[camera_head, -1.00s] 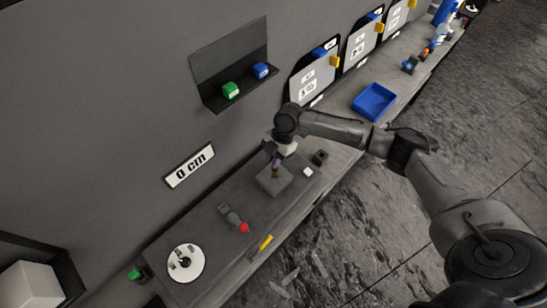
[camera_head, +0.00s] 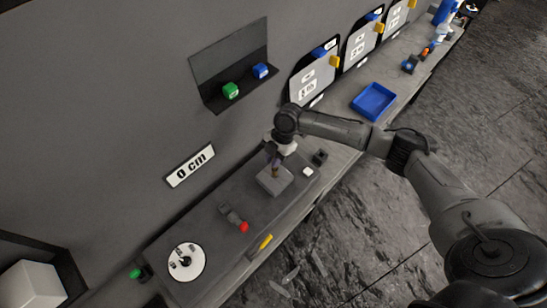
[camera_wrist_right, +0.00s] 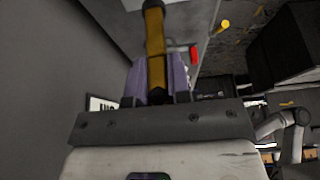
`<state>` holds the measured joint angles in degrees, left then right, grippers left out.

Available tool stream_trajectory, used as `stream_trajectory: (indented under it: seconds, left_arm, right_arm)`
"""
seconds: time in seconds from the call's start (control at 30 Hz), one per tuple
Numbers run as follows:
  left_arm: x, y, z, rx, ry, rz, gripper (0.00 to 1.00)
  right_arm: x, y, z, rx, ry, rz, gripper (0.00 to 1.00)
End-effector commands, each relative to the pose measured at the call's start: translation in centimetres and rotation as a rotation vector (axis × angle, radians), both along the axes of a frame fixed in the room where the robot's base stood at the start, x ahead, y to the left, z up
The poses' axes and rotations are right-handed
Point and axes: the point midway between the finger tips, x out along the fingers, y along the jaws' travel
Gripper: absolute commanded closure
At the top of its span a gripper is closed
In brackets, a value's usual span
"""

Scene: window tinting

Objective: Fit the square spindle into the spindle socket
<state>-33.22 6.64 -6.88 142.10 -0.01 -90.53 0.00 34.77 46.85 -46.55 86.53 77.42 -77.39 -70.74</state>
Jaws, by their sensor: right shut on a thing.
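My right gripper (camera_head: 277,161) points down over a grey square block (camera_head: 275,184) on the bench, which looks like the spindle socket. It is shut on the brass-coloured square spindle (camera_head: 274,171), whose lower end is at the top of the block. I cannot tell whether the end is inside an opening or just above it. In the right wrist view, the spindle (camera_wrist_right: 155,45) stands between the two purple-grey fingers (camera_wrist_right: 156,80), with a dark band near its far end. My left gripper is not in view.
On the bench are a white round dial (camera_head: 186,263), a grey fitting with a red knob (camera_head: 243,227), a yellow piece (camera_head: 266,242), a dark block (camera_head: 320,157) and a blue tray (camera_head: 374,101). A wall shelf (camera_head: 238,98) holds green and blue cubes.

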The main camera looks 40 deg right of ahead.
Motion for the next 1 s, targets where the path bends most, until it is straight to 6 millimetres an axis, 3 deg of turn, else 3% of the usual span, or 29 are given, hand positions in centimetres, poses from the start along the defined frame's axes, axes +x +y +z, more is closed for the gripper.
stream_trajectory:
  seconds: [1.0]
  left_arm:
    - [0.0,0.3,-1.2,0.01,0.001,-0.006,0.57]
  right_arm:
    - [0.0,0.0,-1.9,0.001,0.0,0.0,1.0]
